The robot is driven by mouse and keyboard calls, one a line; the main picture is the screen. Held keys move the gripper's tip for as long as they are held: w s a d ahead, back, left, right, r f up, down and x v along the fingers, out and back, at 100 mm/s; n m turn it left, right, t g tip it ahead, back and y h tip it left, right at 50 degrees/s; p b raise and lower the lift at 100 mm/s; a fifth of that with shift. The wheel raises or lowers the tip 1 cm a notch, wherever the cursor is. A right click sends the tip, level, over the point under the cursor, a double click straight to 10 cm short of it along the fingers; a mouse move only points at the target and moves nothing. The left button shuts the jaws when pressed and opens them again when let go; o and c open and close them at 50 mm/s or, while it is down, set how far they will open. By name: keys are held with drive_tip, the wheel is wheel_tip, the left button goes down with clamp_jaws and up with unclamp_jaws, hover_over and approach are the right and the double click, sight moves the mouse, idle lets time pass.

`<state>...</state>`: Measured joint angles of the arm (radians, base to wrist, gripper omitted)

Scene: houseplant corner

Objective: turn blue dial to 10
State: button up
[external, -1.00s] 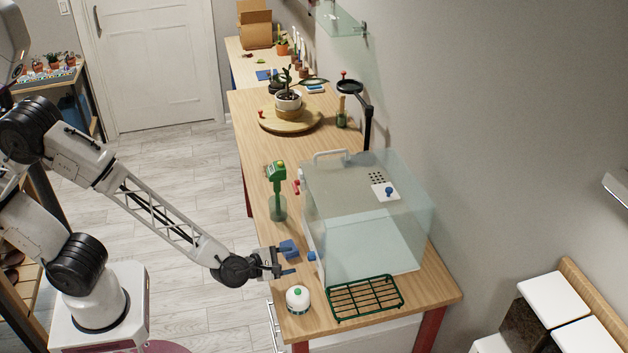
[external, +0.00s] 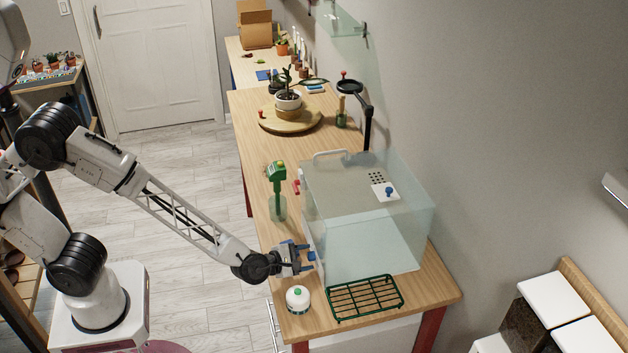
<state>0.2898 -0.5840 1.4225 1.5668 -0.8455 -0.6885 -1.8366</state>
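A small blue dial (external: 312,256) sits low on the left face of a clear glass case (external: 375,235). My gripper (external: 308,257) is at that face, with its fingers apart on either side of the dial. The dial is partly hidden by the fingers, and I cannot tell whether they touch it. Its scale and setting are too small to read. Another blue knob (external: 389,190) is on a white plate on top of the case.
A green wire rack (external: 365,297) lies in front of the case. A green spray bottle (external: 277,195) and a red handle (external: 297,187) are farther back. The wooden bench (external: 435,290) has little free room here.

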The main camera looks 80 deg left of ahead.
drive_tip(key=c, duration=0.8)
drive_tip(key=shift+c, duration=0.2)
drive_tip(key=shift+m, duration=0.3)
drive_tip(key=shift+f+m+t+y, duration=0.1)
drive_tip(key=shift+m+t+y, duration=0.2)
drive_tip(key=shift+m+y, duration=0.4)
drive_tip(key=o, duration=0.9)
drive_tip(key=shift+s+d, duration=0.1)
